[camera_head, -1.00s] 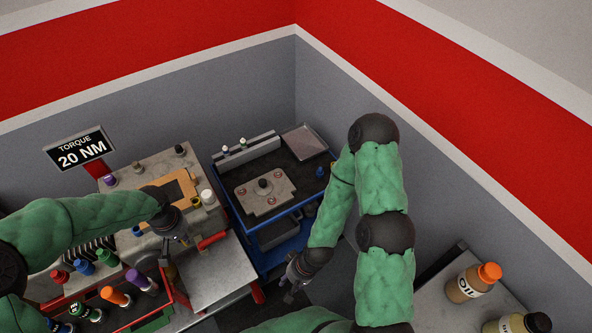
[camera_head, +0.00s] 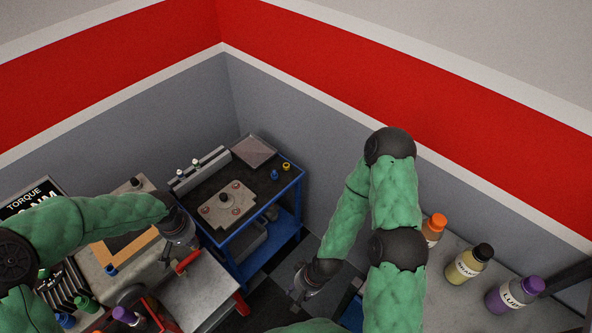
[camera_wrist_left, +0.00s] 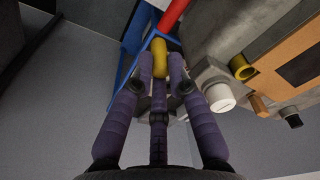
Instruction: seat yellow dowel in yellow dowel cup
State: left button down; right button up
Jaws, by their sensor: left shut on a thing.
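The yellow dowel (camera_wrist_left: 160,52) is between the fingers of my left gripper (camera_wrist_left: 160,78) in the left wrist view, its far end sticking out past the fingertips. In the head view my left gripper (camera_head: 167,258) hangs over the grey bench, and the dowel cannot be made out there. A small yellow ring-like cup (camera_head: 286,166) sits on the far right corner of the blue cart, well apart from the gripper. The left wrist view also shows a yellow ring with a dark opening (camera_wrist_left: 242,68) on the bench. My right gripper (camera_head: 300,292) hangs low over the floor, its fingers unclear.
The blue cart (camera_head: 262,213) has a dark top with a metal plate (camera_head: 228,204), a tray (camera_head: 254,150) and a blue piece (camera_head: 275,174). A red bar (camera_head: 188,262) lies beside my left gripper. Bottles (camera_head: 470,262) stand on a counter at the right.

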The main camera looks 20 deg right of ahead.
aim_at(250, 160)
jog(key=j+z, duration=0.15)
jog(key=z, duration=0.3)
jog(key=i+j+z, duration=0.1)
jog(key=z, duration=0.3)
jog(key=j+z, duration=0.25)
jog(key=z, duration=0.2)
jog(key=j+z, duration=0.15)
jog(key=z, duration=0.3)
jog(key=j+z, duration=0.15)
jog(key=z, duration=0.25)
